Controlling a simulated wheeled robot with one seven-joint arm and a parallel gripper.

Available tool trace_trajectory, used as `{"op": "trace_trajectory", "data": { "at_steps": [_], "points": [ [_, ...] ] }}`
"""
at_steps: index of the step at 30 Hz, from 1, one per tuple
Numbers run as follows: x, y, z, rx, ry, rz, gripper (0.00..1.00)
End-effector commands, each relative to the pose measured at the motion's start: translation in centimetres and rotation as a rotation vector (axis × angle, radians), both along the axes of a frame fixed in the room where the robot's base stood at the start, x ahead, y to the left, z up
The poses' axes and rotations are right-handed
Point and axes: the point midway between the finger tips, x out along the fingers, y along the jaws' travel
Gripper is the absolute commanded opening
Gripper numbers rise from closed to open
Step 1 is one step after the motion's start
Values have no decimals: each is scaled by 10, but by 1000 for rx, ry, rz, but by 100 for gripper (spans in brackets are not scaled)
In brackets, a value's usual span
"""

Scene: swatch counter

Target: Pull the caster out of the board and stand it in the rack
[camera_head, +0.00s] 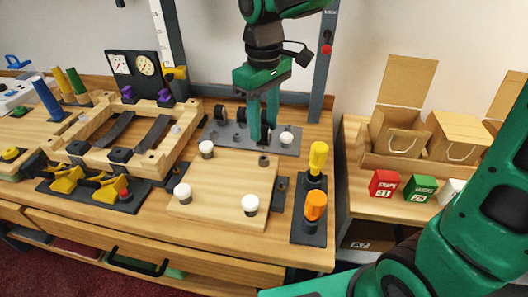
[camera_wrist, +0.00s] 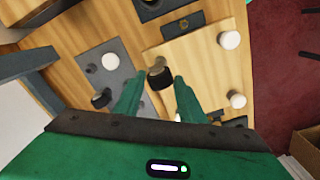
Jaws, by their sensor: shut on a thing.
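My gripper (camera_head: 263,138) points down at the far edge of the light wooden board (camera_head: 225,190), beside the grey rack plate (camera_head: 210,132). Its fingers are shut on a dark caster, mostly hidden by them in the head view. In the wrist view the caster (camera_wrist: 160,78) sits between the fingertips, with a brownish end toward the board. I cannot tell whether it touches anything below. White-topped casters stand on the board, at its near corner (camera_head: 250,204), left corner (camera_head: 182,192) and far left (camera_head: 206,149). A small dark socket (camera_head: 263,160) shows on the board.
The rack bears a white caster (camera_head: 286,137) on its right and black ones (camera_head: 220,112) at the back. A yellow-handled tool (camera_head: 318,158) and an orange one (camera_head: 316,205) stand to the right. A wooden frame (camera_head: 85,150) lies left. A grey post (camera_head: 322,70) rises behind.

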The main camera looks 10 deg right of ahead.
Motion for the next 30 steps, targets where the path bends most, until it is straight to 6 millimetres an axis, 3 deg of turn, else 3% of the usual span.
{"op": "trace_trajectory", "data": {
  "at_steps": [5, 15, 18, 24, 30],
  "points": [
    [15, -7, 2, 5, 4, -3, 9],
    [106, -70, 13, 13, 4, -7, 9],
    [125, -88, 14, 8, 4, -5, 9],
    [143, -108, 16, 0, 1, 0, 9],
    [144, -110, 6, -2, 2, 0, 9]
  ]
}}
